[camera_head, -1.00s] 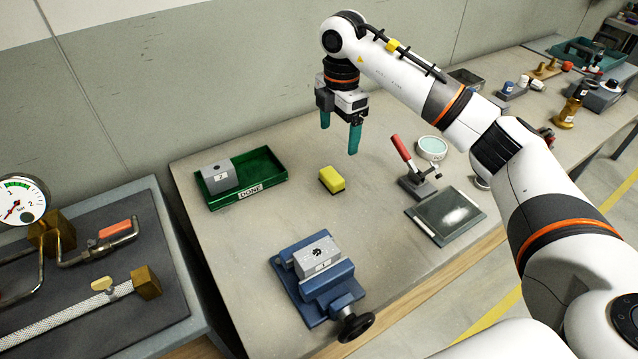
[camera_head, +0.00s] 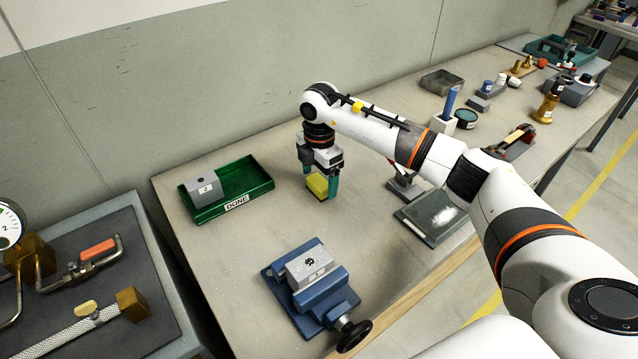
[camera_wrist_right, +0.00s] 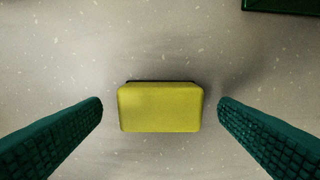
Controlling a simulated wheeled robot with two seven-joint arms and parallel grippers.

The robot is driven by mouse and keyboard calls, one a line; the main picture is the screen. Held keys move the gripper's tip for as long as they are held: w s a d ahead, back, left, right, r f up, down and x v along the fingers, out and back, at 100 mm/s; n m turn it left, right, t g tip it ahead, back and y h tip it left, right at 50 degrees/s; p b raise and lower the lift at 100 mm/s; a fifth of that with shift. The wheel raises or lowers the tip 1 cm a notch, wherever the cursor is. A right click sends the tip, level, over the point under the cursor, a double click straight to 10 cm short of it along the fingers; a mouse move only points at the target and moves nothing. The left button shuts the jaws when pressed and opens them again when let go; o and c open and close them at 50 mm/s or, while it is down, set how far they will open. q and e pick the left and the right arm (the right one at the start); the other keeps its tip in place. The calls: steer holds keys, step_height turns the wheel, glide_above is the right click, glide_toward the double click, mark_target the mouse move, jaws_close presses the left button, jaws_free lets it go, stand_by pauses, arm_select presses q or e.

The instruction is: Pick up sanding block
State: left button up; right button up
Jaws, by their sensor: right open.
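The sanding block is a small yellow block (camera_head: 317,186) on the grey bench top, right of the green tray. In the right wrist view the yellow block (camera_wrist_right: 160,107) lies centred between the two teal fingers. My right gripper (camera_head: 320,190) is open, pointing down at the block, with its fingers on either side. In the right wrist view a gap shows between each finger and the block, so the right gripper (camera_wrist_right: 160,112) is not touching it. My left gripper is not in view.
The green tray (camera_head: 248,192) marked DONE holds a grey block (camera_head: 203,191). A blue vise (camera_head: 325,303) with another grey block (camera_head: 309,264) stands in front. A dark plate (camera_head: 431,218) lies to the right, with a clamp partly hidden behind my arm. Bench between tray and vise is clear.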

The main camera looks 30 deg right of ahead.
mark_target(319, 181)
step_height(319, 181, down, 2)
steer(key=shift+f, duration=0.1)
steer(key=c, duration=1.1)
step_height(319, 181, up, 10)
steer(key=shift+r+b, duration=0.15)
steer(key=shift+b, duration=0.5)
steer(key=o, duration=0.4)
steer(key=shift+c, duration=1.3)
